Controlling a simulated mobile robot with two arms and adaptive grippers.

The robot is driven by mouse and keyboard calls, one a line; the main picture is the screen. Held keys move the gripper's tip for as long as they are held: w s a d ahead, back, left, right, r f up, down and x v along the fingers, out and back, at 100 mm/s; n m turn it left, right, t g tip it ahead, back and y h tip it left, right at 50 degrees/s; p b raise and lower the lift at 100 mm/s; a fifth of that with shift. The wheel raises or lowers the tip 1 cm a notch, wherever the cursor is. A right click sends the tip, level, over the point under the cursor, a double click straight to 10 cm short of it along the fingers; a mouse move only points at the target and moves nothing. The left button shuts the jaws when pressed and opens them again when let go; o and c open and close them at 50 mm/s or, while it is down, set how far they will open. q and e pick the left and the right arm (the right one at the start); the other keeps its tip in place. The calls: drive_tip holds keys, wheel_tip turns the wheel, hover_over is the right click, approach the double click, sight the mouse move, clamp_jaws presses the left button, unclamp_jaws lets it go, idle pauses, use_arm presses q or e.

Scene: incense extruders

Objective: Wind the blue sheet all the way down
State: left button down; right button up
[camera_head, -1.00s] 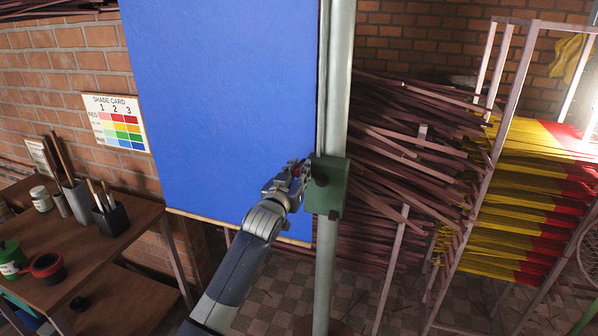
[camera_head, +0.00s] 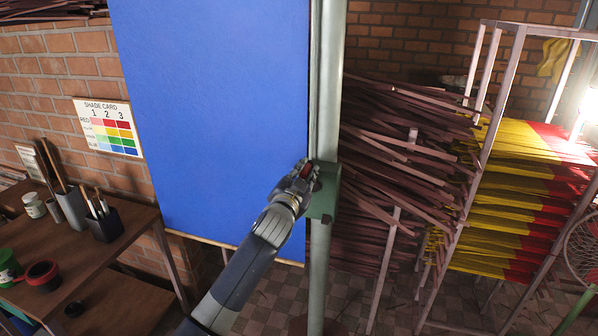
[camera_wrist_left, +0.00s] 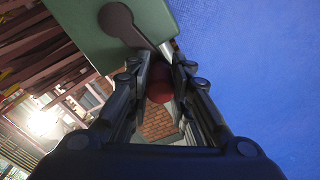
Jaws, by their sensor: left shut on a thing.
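The blue sheet (camera_head: 215,110) hangs wide and flat, with a pale bar along its bottom edge (camera_head: 235,246) above the floor. A green crank box (camera_head: 325,195) is fixed to the grey-green post (camera_head: 325,90) at the sheet's right edge. My left gripper (camera_head: 308,172) is at the box, shut on a small red knob. In the left wrist view the red knob (camera_wrist_left: 159,90) sits between the fingers (camera_wrist_left: 160,72), and a dark crank arm (camera_wrist_left: 128,25) lies on the box face (camera_wrist_left: 90,30). The sheet fills the right of that view. My right gripper is not in view.
A wooden bench (camera_head: 125,225) with brush pots and paint tins stands at left. A shade card (camera_head: 108,127) is on the brick wall. Racks of dark red sticks (camera_head: 400,150) and yellow-red sticks (camera_head: 520,190) stand at right. Checkered floor shows below.

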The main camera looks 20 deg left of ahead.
use_arm(q)
drive_tip(key=shift+d+m, duration=0.8)
drive_tip(key=shift+m, duration=0.4)
drive_tip(key=c, duration=1.4)
unclamp_jaws()
drive_tip(key=shift+d, duration=0.1)
drive_tip(key=s, duration=1.2)
drive_tip(key=shift+a, duration=0.2)
